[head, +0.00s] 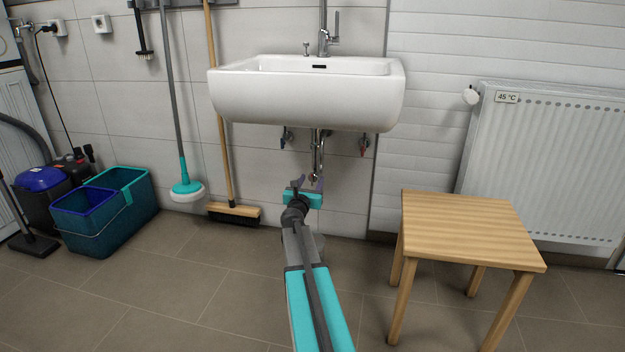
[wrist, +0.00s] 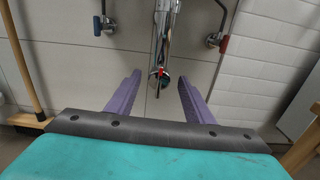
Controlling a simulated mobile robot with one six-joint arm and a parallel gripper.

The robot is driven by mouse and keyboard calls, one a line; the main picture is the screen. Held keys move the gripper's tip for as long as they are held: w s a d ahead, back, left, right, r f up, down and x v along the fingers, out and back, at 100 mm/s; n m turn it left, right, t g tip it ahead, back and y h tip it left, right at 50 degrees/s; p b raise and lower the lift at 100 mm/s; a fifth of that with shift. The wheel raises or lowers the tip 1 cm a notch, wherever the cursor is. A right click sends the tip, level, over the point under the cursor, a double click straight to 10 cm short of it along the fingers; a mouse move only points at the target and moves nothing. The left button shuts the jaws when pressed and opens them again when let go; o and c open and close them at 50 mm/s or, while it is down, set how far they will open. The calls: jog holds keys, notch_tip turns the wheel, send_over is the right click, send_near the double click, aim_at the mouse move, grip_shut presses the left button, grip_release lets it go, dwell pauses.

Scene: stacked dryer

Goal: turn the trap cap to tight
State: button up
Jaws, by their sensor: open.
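The chrome sink trap (head: 318,160) hangs under the white washbasin (head: 305,95). In the wrist view the trap pipe (wrist: 165,30) comes down in the middle, and its cap (wrist: 159,75) is at the lower end with a small red mark on it. My gripper (head: 308,183) is below the basin, near the bottom of the trap. In the wrist view its two purple fingers (wrist: 158,92) are spread wide, one on each side of the cap and apart from it. In the head view the gripper partly hides the cap.
Shut-off valves with a blue handle (wrist: 98,26) and a red handle (wrist: 224,44) flank the trap. A wooden stool (head: 465,225) stands at the right, before a radiator (head: 550,160). A broom (head: 233,212), mop (head: 187,190) and buckets (head: 105,215) stand left. The middle floor is clear.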

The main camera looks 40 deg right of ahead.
jog(key=p+v, duration=0.3)
jog(key=v, duration=0.8)
jog(key=shift+s+a, duration=0.2)
jog(key=shift+s, duration=0.05)
jog(key=shift+r, duration=0.1)
dwell(0.4)
